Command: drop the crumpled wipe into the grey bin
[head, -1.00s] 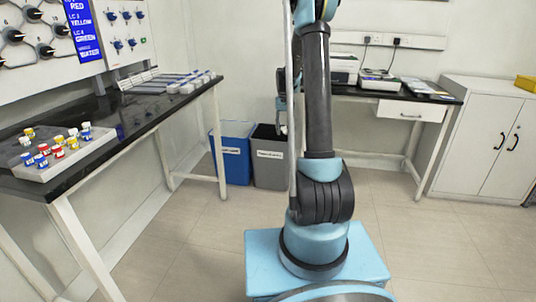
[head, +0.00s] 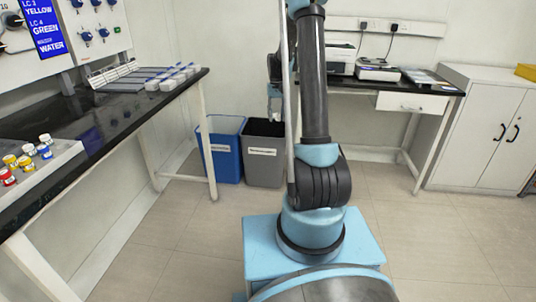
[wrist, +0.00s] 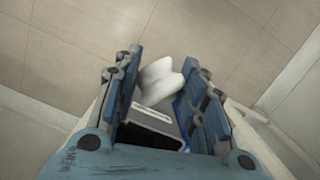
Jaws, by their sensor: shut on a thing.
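The crumpled white wipe (wrist: 160,80) shows in the wrist view between the two fingers of my gripper (wrist: 163,88), which is shut on it. In the head view my gripper (head: 273,108) hangs near the top of the grey bin (head: 266,169), partly hidden behind my arm. I cannot make out the wipe there. The grey bin stands on the floor with a white label on its front and an open top. In the wrist view the grey bin (wrist: 152,122) shows beyond the wipe, partly hidden by the wipe and fingers.
A blue bin (head: 224,160) stands directly left of the grey bin. A black-topped bench (head: 110,118) with small bottles runs along the left. A desk with equipment (head: 380,75) and a white cabinet (head: 483,130) stand right. Floor in front of the bins is clear.

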